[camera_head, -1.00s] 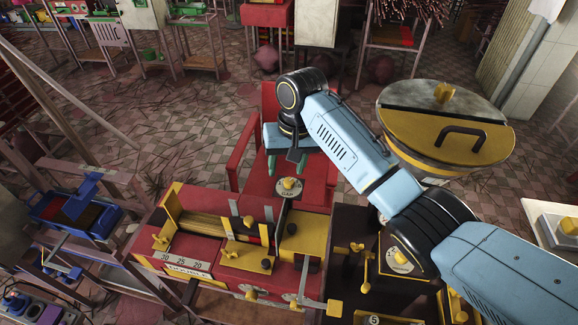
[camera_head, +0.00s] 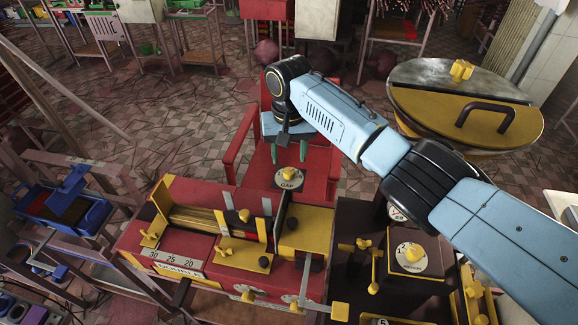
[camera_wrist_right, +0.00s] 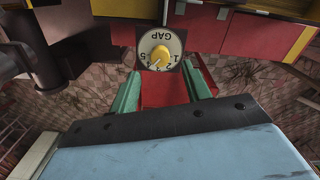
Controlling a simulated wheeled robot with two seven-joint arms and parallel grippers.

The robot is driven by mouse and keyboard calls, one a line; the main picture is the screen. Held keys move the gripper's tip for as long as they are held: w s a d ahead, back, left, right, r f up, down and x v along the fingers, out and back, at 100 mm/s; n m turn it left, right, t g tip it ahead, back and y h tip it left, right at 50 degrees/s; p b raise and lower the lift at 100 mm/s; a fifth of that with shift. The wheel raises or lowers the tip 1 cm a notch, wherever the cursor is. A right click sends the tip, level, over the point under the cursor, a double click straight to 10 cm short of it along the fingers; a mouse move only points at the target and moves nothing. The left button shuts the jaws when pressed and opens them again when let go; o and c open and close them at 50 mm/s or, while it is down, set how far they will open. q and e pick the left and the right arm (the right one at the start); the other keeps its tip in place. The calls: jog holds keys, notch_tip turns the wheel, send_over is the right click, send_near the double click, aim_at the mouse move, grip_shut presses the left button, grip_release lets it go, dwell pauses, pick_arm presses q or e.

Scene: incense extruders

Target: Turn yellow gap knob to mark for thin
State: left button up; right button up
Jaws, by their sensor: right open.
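The yellow gap knob (camera_head: 289,174) sits on a round pale dial marked GAP, on a dark plate at the back of the red and yellow machine (camera_head: 190,190). In the right wrist view the yellow knob (camera_wrist_right: 160,56) stands upright on its dial, with numbers along the rim; its exact setting is too small to read surely. My right gripper (camera_head: 302,152) is open and empty, just behind the knob in the head view. In the wrist view its green fingers (camera_wrist_right: 162,78) lie either side of the knob's line, apart from it. My left gripper is not in view.
A dark machine with a second yellow knob dial (camera_head: 411,257) stands at the right. A drum with a yellow lid (camera_head: 470,110) is behind my right forearm. A red chair-like frame (camera_head: 240,150) stands behind the gap dial. A blue tray (camera_head: 60,210) is at the left.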

aim_at(289, 170)
notch_tip(289, 170, down, 5)
jog(key=shift+f, duration=0.1)
dwell(0.3)
jog(key=c, duration=1)
